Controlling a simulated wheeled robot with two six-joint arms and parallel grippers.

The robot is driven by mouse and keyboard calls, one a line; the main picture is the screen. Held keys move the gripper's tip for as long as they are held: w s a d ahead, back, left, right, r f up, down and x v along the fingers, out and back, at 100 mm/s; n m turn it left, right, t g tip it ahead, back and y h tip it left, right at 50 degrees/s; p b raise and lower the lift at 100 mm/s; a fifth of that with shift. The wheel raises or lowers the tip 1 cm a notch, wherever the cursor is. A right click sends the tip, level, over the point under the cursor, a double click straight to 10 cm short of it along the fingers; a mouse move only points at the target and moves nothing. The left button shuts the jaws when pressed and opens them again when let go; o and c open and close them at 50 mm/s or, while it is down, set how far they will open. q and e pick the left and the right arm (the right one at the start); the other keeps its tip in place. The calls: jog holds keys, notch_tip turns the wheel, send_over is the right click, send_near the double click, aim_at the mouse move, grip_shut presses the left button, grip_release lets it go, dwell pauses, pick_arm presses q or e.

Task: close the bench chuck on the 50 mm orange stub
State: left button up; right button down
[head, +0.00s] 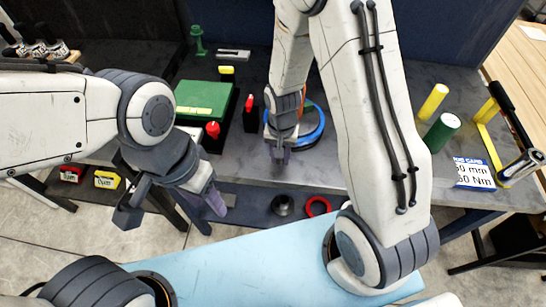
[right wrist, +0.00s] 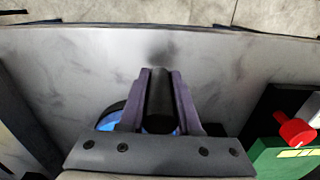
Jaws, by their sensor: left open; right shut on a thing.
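The blue bench chuck (head: 315,122) sits on the grey bench, mostly hidden behind my right arm. A little orange (head: 267,117) shows beside it; I cannot tell whether this is the stub. My right gripper (head: 280,153) is in front of the chuck. In the right wrist view its purple fingers are shut on a dark round bar (right wrist: 160,100), with blue of the chuck (right wrist: 108,118) behind. I cannot tell what the bar belongs to. My left gripper (head: 213,200) is open and apart from the chuck, in front of the bench at the left. A card (head: 472,172) reads "50 mm" and a Nm value, partly cut.
A green case (head: 205,98) and a black block with a red top (head: 250,115) stand left of the chuck. A yellow cylinder (head: 433,101), a green cylinder (head: 441,132) and a yellow-black tool (head: 490,112) are at the right. A red ring (head: 318,206) lies low in front.

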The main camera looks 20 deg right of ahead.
jog(key=shift+w+a, duration=0.4)
jog(key=c, duration=0.6)
grip_release()
jog(key=shift+a, duration=0.1)
jog(key=shift+r, duration=0.1)
notch_tip(320, 180, up, 10)
jog(key=shift+r+b, duration=0.15)
jog(key=shift+b, duration=0.3)
